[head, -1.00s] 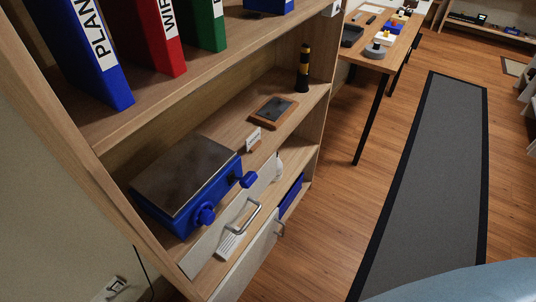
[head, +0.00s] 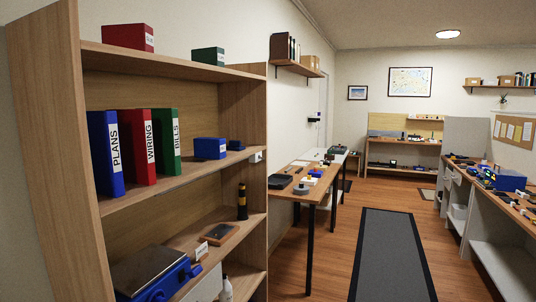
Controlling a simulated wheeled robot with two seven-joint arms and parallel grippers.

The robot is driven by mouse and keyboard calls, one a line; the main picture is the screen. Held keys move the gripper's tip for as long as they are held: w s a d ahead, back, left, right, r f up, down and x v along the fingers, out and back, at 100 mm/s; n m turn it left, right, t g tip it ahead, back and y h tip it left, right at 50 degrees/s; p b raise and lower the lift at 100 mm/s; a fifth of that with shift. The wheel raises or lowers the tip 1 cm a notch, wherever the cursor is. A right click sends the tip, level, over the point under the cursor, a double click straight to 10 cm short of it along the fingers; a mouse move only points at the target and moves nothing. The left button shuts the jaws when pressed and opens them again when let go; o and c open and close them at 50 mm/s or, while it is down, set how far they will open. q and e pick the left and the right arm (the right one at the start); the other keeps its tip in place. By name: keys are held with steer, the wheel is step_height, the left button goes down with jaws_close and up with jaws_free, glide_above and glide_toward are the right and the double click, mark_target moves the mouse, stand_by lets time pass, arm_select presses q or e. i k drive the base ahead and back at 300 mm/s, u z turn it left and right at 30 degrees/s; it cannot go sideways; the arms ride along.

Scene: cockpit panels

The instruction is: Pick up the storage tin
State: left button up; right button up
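No object here is clearly recognisable as the storage tin. A small blue box (head: 209,148) sits on the middle shelf, right of the binders. A red box (head: 128,37) and a green box (head: 207,56) stand on the top shelf. On the lower shelf is a blue device with a flat dark top (head: 150,272), cut off by the bottom edge of the picture. Neither of my grippers shows in the head view.
The wooden shelf unit (head: 265,150) fills the left side, with blue, red and green binders (head: 152,145). A table (head: 318,190) with small items stands beyond it. A grey mat (head: 392,255) lies on open floor. A workbench (head: 490,205) runs along the right.

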mark_target(207, 147)
steer(key=z, duration=0.6)
steer(key=i, duration=2.5)
steer(key=u, duration=0.95)
